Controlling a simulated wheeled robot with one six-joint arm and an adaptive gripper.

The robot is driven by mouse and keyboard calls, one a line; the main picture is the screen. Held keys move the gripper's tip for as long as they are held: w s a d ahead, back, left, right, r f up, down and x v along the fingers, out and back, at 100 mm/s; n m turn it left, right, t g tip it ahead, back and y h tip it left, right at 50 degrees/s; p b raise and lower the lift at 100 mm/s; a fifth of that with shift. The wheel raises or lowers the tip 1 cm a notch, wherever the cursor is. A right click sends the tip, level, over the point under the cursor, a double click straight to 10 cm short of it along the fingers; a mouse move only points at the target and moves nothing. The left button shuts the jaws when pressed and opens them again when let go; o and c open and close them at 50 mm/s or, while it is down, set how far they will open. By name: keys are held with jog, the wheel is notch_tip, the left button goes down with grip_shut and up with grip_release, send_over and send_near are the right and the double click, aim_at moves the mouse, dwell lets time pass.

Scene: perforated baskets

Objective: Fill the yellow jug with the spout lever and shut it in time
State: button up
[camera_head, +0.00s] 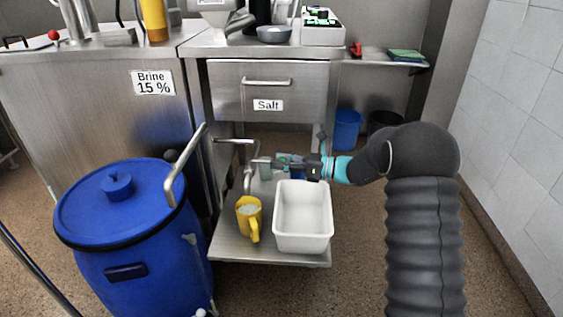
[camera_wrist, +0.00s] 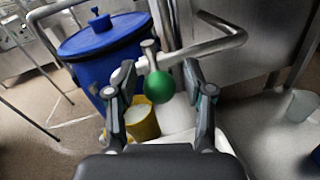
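The yellow jug (camera_head: 243,226) stands on the low steel shelf, below the end of the steel spout pipe (camera_head: 247,176). Something pale shows inside its mouth; its level is hard to judge. The jug also shows in the wrist view (camera_wrist: 146,130), partly hidden by my left finger. The spout lever has a green ball knob (camera_wrist: 159,87) on a short metal stem (camera_wrist: 150,54). My gripper (camera_wrist: 158,76) has its fingers on either side of the knob, with a small gap visible at each side. In the head view my gripper (camera_head: 297,167) is beside the spout, above the shelf.
A white tub (camera_head: 302,243) stands right of the jug on the shelf (camera_head: 232,246). A blue lidded barrel (camera_head: 120,230) stands close at the left, with a bent steel pipe (camera_head: 185,165) beside it. The Salt drawer (camera_head: 290,85) is behind. Floor at the right is clear.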

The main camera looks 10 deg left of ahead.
jog(key=shift+d, duration=0.2)
jog(key=shift+d, duration=0.45)
jog(key=s+d, duration=0.1)
jog(key=d, duration=1)
jog(key=shift+s, duration=0.2)
